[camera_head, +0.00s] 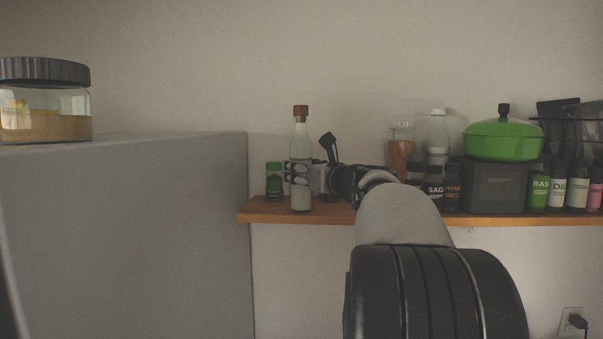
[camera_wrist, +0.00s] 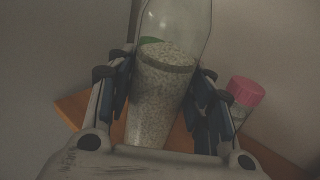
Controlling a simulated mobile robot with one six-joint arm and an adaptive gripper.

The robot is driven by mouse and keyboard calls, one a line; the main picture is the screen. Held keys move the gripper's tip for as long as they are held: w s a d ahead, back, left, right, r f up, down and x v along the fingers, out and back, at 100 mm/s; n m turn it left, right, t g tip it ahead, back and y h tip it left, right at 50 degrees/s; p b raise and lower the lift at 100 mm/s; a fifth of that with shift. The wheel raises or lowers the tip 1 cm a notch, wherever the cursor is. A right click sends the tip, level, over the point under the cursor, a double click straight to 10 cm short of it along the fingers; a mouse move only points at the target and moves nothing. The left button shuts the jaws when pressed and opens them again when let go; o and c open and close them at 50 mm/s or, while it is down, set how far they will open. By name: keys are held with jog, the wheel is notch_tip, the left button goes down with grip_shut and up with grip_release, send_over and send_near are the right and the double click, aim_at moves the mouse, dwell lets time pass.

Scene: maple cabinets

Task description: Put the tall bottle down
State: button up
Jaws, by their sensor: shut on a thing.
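The tall bottle (camera_head: 301,147) is clear glass with a brown cap and pale grainy contents. It stands upright in the head view, its base over or on the left part of the wooden shelf (camera_head: 265,213). I cannot tell whether it touches the shelf. My gripper (camera_head: 300,180) is shut around the bottle's middle. In the wrist view the bottle (camera_wrist: 165,85) sits between both fingers of my gripper (camera_wrist: 160,95), and the shelf (camera_wrist: 75,107) shows behind and below it.
A pink-capped jar (camera_wrist: 245,95) is close to the right finger. Several jars, bottles and a green pot (camera_head: 502,140) crowd the shelf's right. A grey cabinet (camera_head: 130,230) with a large jar (camera_head: 45,105) stands left.

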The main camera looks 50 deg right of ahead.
jog(key=shift+f, duration=0.15)
jog(key=o, duration=1.4)
jog(key=shift+o, duration=0.2)
jog(key=b+v, duration=0.2)
jog(key=v, duration=1)
